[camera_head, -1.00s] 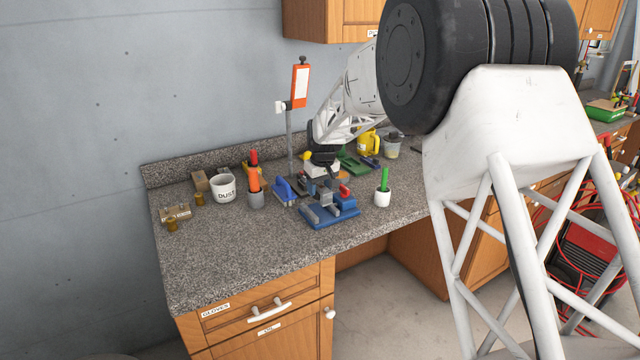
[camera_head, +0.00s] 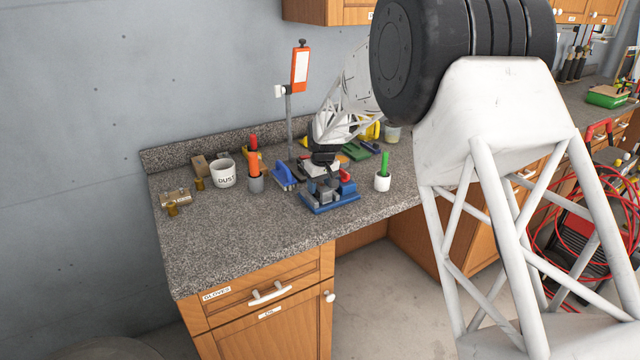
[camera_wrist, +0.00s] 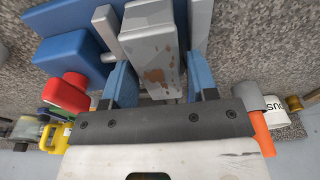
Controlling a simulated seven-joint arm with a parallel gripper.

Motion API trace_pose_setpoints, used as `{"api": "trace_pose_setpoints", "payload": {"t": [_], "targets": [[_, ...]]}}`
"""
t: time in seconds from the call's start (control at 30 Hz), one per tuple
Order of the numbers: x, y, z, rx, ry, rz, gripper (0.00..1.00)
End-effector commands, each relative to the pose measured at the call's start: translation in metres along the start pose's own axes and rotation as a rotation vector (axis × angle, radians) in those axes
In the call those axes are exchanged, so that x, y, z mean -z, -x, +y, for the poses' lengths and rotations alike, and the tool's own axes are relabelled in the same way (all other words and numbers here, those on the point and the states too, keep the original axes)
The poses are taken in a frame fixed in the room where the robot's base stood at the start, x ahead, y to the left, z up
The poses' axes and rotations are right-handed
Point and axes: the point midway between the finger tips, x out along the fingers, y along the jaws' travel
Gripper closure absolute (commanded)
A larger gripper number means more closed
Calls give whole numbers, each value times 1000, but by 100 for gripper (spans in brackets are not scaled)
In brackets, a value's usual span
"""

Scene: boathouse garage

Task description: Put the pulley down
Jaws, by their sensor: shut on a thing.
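In the head view, my gripper (camera_head: 325,180) points down over a blue-based fixture (camera_head: 335,207) with grey parts and a red knob. The pulley cannot be told apart from the fixture's grey parts there. I cannot tell whether the pulley touches the fixture or the counter.
The mug (camera_head: 223,173) is farther left. The granite counter's front left (camera_head: 225,245) is clear.

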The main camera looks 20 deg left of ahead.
Motion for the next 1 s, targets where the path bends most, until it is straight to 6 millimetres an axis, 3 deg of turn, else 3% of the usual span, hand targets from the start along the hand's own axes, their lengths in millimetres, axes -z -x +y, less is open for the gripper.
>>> {"api": "trace_pose_setpoints", "payload": {"t": [0.8, 0.83, 1.0], "targets": [[0, -4, 0, 0, 0, 0, 82], [0, -4, 0, 0, 0, 0, 42], [-1, -4, 0, 0, 0, 0, 17]]}}
